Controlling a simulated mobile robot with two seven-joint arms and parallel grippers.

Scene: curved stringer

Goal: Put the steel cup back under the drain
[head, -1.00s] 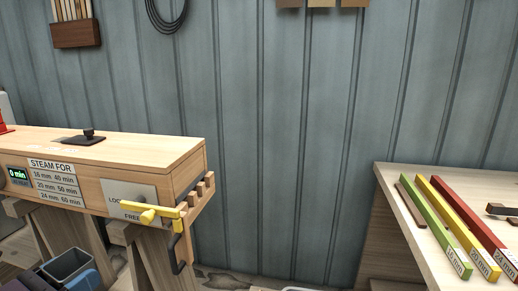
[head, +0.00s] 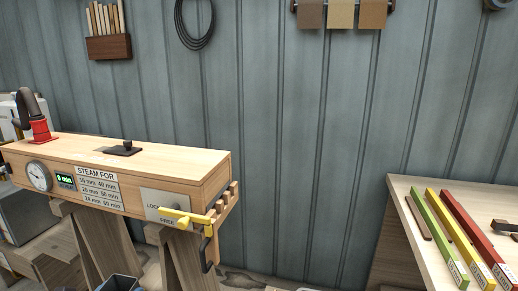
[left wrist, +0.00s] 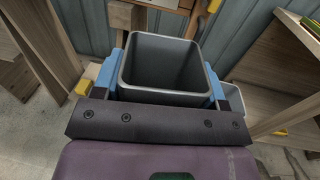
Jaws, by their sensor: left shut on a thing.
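The steel cup (left wrist: 165,88), a grey square open-topped vessel, is upright and looks empty in the left wrist view. My left gripper (left wrist: 162,66) is shut on it, with blue fingers against its two sides. In the head view only the cup's rim (head: 118,283) shows at the bottom edge, left of the middle. It is below and in front of the wooden steam box (head: 120,180). A dark bent pipe or hook (head: 206,255) hangs below the box's right end; I cannot tell if it is the drain. My right gripper is out of view.
The box stands on wooden trestle legs (head: 180,258) near the cup. A yellow lever (head: 188,216) sticks out of its front. At the right is a bench (head: 402,190) with green, yellow and red bars. A pale container (left wrist: 234,98) shows beside the right finger.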

